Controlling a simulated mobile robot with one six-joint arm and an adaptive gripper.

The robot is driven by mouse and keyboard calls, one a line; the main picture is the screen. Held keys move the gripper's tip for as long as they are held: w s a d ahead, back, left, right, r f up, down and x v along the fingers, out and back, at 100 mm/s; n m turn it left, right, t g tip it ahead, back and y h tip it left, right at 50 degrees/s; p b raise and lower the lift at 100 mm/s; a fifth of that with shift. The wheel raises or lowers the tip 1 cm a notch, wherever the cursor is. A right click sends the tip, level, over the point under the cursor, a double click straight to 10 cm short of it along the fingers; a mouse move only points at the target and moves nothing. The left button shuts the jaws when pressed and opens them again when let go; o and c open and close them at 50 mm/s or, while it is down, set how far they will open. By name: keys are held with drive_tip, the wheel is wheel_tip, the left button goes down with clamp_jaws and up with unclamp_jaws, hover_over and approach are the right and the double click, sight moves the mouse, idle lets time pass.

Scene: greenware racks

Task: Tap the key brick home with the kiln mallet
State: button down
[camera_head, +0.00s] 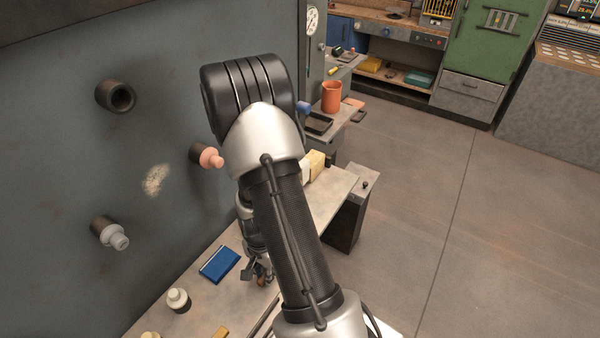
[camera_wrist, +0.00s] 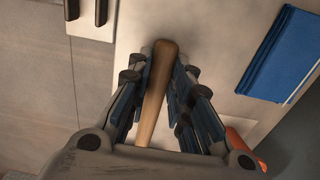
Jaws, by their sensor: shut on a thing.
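My gripper (camera_wrist: 159,78) is shut on a wooden handle (camera_wrist: 155,95), taken to be the kiln mallet's. The handle's rounded end points up between the fingers in the wrist view; no mallet head can be made out. In the head view my gripper (camera_head: 260,270) is low over the bench, beside a blue flat item (camera_head: 220,264), and partly hidden by my arm. I cannot pick out the key brick for certain. The dark wall on the left (camera_head: 60,180) holds a hollow dark tube (camera_head: 121,97), a tube with a pink plug (camera_head: 210,157) and one with a pale plug (camera_head: 114,236).
The bench (camera_head: 190,315) carries a white-capped bottle (camera_head: 178,299) and, farther along, a cream block (camera_head: 315,164). The blue item also shows in the wrist view (camera_wrist: 283,55). An orange pot (camera_head: 331,97) stands on a farther table. The floor on the right (camera_head: 430,210) is clear.

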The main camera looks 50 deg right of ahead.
drive_tip(key=shift+r, duration=0.1)
wheel_tip(320, 180, up, 6)
drive_tip(key=p, duration=0.4)
drive_tip(key=shift+p, duration=0.3)
idle(0.3)
